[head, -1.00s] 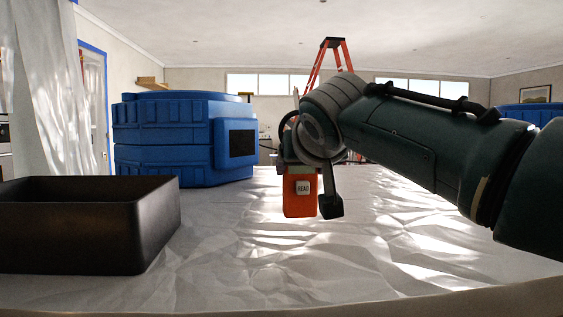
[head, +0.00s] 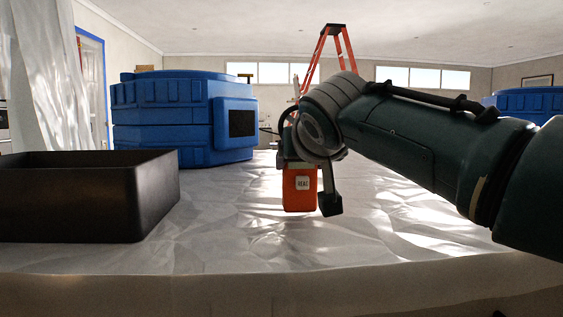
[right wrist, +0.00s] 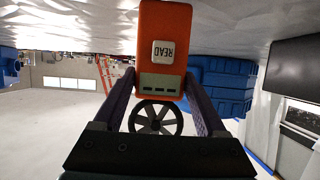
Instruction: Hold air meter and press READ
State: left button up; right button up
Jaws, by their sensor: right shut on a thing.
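The air meter is an orange handheld device (head: 299,198) in the middle of the head view, held upright above the sheeted table. Its white READ button (head: 303,183) faces me. My right gripper (right wrist: 160,76) is shut on the meter, with one finger on each side of its body. In the right wrist view the meter (right wrist: 178,20) appears upside down, with the READ button (right wrist: 163,51), a small display (right wrist: 160,84) showing dashes and a dark fan wheel (right wrist: 156,118). My left gripper is not in view.
The table (head: 230,240) is covered in wrinkled plastic sheeting. A black open bin (head: 80,205) stands on the left, and a large blue machine (head: 165,125) stands behind it. An orange stepladder (head: 335,45) is at the back. The sheeting around the meter is clear.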

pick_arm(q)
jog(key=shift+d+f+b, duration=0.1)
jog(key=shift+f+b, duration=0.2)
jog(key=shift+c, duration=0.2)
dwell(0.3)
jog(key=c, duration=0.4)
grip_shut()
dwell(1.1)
